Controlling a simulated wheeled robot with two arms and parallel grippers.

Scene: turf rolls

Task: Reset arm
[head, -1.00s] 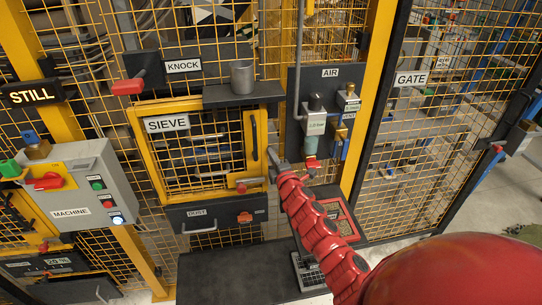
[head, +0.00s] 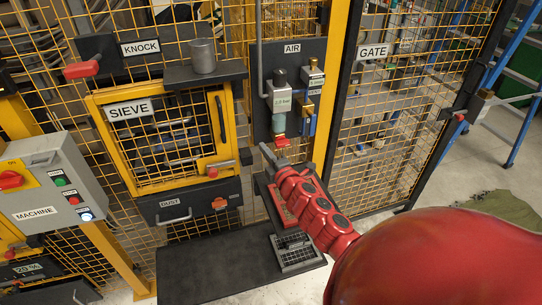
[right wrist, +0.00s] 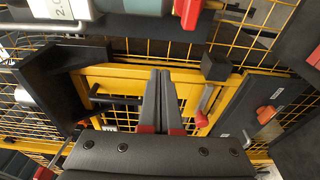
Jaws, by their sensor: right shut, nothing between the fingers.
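My right arm, red and segmented, comes in from the lower right of the head view. My right gripper (head: 270,153) is at its end, just below the red knob (head: 280,140) of the AIR panel (head: 262,118). I cannot tell from the head view whether it touches the panel. In the right wrist view the two dark fingers (right wrist: 160,100) lie together, shut and empty, over the yellow frame (right wrist: 120,78). My left gripper is not in view.
The SIEVE door (head: 165,148) with its yellow frame is shut, left of my gripper. A grey cup (head: 203,56) stands on a shelf above it. The DUST drawer (head: 190,202) is below. The GATE (head: 400,140) stands right. A red tray (head: 281,205) is partly behind my arm.

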